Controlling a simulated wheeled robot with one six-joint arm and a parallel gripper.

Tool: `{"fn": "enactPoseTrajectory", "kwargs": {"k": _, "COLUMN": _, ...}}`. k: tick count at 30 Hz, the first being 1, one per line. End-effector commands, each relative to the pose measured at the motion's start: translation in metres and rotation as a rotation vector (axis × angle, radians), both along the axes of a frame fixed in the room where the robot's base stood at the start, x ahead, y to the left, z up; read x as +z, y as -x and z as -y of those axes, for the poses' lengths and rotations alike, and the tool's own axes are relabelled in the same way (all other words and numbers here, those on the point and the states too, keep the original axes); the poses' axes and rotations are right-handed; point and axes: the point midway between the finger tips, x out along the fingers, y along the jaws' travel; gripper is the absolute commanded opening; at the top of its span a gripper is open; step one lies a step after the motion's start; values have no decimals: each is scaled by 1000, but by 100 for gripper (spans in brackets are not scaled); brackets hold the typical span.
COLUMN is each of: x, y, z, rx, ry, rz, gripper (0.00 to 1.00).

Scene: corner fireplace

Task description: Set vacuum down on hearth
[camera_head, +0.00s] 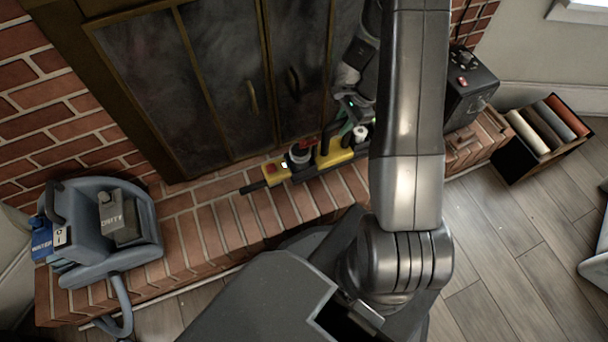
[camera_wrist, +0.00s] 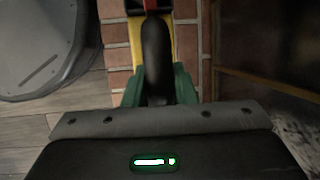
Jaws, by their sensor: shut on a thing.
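The vacuum (camera_head: 335,156) is a yellow, black and red hand-held unit with a dark nozzle pointing left. It lies lengthwise over the brick hearth (camera_head: 206,231), in front of the fireplace doors; I cannot tell whether it touches the bricks. My gripper (camera_head: 347,124), with green fingers, is at its right part, partly hidden by my arm. In the wrist view my gripper (camera_wrist: 158,88) is shut around the vacuum's black handle (camera_wrist: 155,52), with the yellow body (camera_wrist: 136,38) and bricks beyond it.
A blue-grey carpet cleaner (camera_head: 95,225) stands on the hearth's left end, its hose hanging over the edge. A black box (camera_head: 468,82) stands at the hearth's right end. A crate with several rolls (camera_head: 545,128) is on the wood floor. Glass fireplace doors (camera_head: 225,75) rise close behind the vacuum.

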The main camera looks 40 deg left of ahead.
Motion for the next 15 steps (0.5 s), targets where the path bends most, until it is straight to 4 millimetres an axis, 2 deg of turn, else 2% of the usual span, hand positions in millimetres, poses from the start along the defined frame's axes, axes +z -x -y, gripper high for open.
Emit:
{"fn": "enactPoseTrajectory", "kwargs": {"k": 4, "x": -13, "y": 5, "z": -3, "rx": -9, "ry": 2, "rz": 0, "gripper": 0}}
{"fn": "enactPoseTrajectory", "kwargs": {"k": 12, "x": -55, "y": 5, "z": -3, "rx": -11, "ry": 3, "rz": -1, "gripper": 0}}
{"fn": "enactPoseTrajectory", "kwargs": {"k": 15, "x": -62, "y": 4, "z": -3, "rx": -9, "ry": 2, "rz": 1, "gripper": 0}}
